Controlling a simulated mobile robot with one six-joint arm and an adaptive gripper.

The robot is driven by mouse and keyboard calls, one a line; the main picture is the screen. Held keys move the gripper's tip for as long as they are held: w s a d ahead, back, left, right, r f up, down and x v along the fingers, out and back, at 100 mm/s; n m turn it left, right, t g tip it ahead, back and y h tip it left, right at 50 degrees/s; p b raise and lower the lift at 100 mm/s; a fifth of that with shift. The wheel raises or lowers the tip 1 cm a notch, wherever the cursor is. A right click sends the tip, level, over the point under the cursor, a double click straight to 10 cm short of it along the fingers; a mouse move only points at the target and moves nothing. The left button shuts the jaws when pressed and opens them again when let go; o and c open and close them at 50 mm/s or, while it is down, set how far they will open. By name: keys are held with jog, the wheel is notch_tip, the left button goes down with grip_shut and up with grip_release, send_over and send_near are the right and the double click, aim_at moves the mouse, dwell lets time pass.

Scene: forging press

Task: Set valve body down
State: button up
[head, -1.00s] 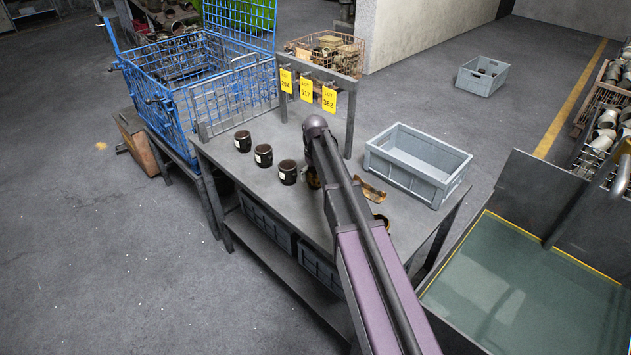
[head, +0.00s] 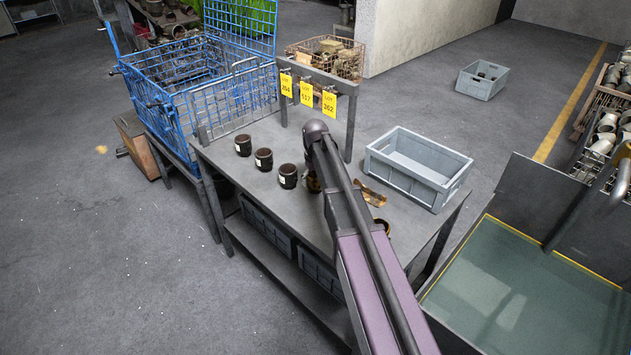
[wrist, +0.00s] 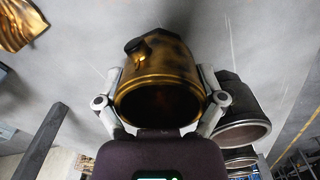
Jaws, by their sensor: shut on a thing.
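The valve body (wrist: 172,62), a brassy, dark-patched hollow piece with a small lug, sits between the fingers of my gripper (wrist: 163,88) in the wrist view. The fingers are shut on it from both sides. In the head view a sliver of the valve body (head: 313,182) shows beside my arm, low over the grey table (head: 232,166). Most of it is hidden there, and I cannot tell whether it touches the top. Several dark cylindrical bodies with white labels, such as the nearest one (head: 288,176), stand upright in a row to its left.
A brass-coloured scrap piece (head: 371,197) and a ring-like part (head: 382,226) lie right of my arm. An empty grey crate (head: 408,183) stands at the table's right end. A rack with yellow lot tags (head: 306,93) rises at the back, beside a blue wire cage (head: 163,110).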

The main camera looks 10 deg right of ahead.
jog(key=shift+r, duration=0.1)
notch_tip(320, 180, up, 4)
jog(key=p, duration=0.3)
jog(key=shift+f+p, duration=0.25)
jog(key=shift+p, duration=0.1)
jog(key=s, duration=1)
jog(key=s+r+p, duration=0.1)
jog(key=s, duration=0.5)
jog(key=shift+a+r, duration=0.1)
jog(key=shift+a, duration=0.15)
jog(key=shift+r, duration=0.1)
notch_tip(320, 180, up, 19)
jog(key=p, duration=1.9)
jog(key=shift+s, duration=0.1)
